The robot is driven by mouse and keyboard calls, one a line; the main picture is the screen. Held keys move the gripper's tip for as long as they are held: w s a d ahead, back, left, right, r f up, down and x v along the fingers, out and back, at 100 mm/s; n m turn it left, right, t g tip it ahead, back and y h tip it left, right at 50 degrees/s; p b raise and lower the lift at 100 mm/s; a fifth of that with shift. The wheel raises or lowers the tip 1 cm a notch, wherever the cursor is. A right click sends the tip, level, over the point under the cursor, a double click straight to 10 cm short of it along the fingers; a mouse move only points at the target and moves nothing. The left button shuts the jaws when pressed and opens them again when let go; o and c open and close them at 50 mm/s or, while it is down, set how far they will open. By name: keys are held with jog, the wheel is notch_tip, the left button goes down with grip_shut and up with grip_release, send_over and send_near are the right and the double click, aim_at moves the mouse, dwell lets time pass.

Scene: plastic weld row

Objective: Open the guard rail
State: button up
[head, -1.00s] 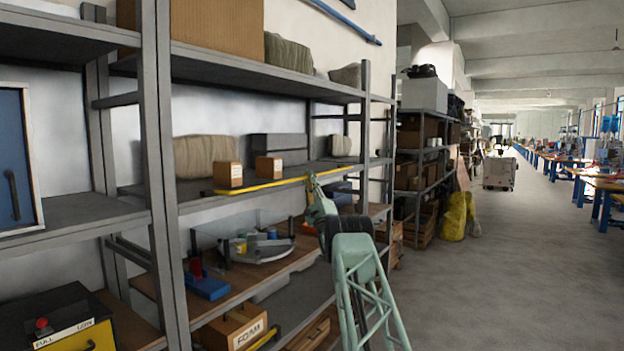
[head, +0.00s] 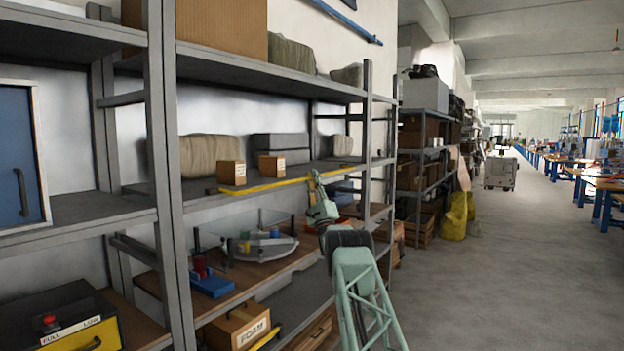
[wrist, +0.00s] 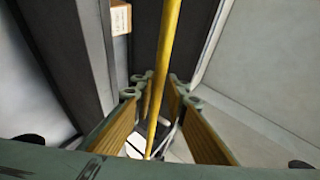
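The guard rail (head: 265,185) is a thin yellow bar along the front edge of the middle shelf. In the head view it looks level, with its left end near the small cardboard boxes. My gripper (head: 314,174) is at the rail's right part. In the wrist view, the yellow rail (wrist: 164,65) runs down the middle, between the two fingers of my gripper (wrist: 161,90). The fingers are spread, with gaps showing on both sides of the rail. I cannot tell how far the rail lies between the pads in depth.
Two small cardboard boxes (head: 232,173) (head: 271,166) stand just behind the rail on the middle shelf (head: 150,188). A grey upright post (head: 164,160) stands left of the rail. A curved grey tray (head: 262,249) sits on the shelf below.

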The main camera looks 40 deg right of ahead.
jog(key=shift+o, duration=1.3)
jog(key=shift+s+f, duration=0.1)
jog(key=shift+f, duration=0.1)
jog(key=v, duration=1.1)
jog(key=shift+s+f, duration=0.2)
jog(key=shift+s, duration=0.05)
jog(key=shift+a+r, duration=0.1)
jog(key=shift+r, duration=0.05)
